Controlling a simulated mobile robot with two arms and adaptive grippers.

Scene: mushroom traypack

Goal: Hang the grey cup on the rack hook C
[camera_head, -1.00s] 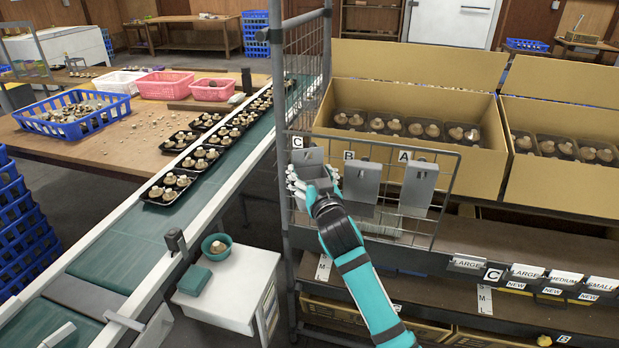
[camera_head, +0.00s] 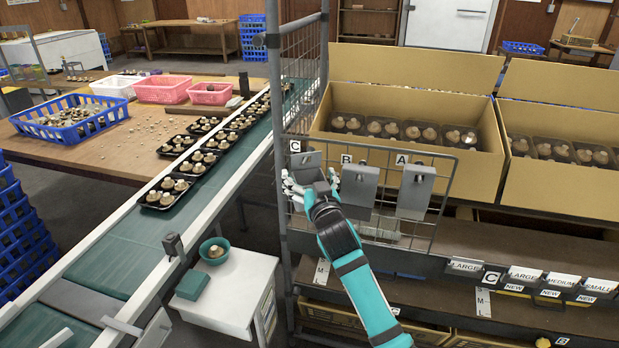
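A grey cup (camera_head: 307,175) is at the left end of the wire rack (camera_head: 436,215), just below the label C (camera_head: 295,147). Its grey upper part lies against the mesh. My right gripper (camera_head: 310,187) comes up from below, its white fingers on both sides of the cup's lower part. Whether they press on it is too small to tell. The hook at C is hidden, so I cannot tell whether the cup hangs on it. Grey holders hang under label B (camera_head: 358,186) and label A (camera_head: 416,192). My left gripper is out of view.
Open cardboard boxes (camera_head: 405,165) with mushroom trays stand behind the rack. A green conveyor (camera_head: 134,236) with mushroom trays runs along the left. A white stand (camera_head: 235,298) carrying a teal bowl (camera_head: 214,252) is left of my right arm. A rack post (camera_head: 281,190) is close left of the gripper.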

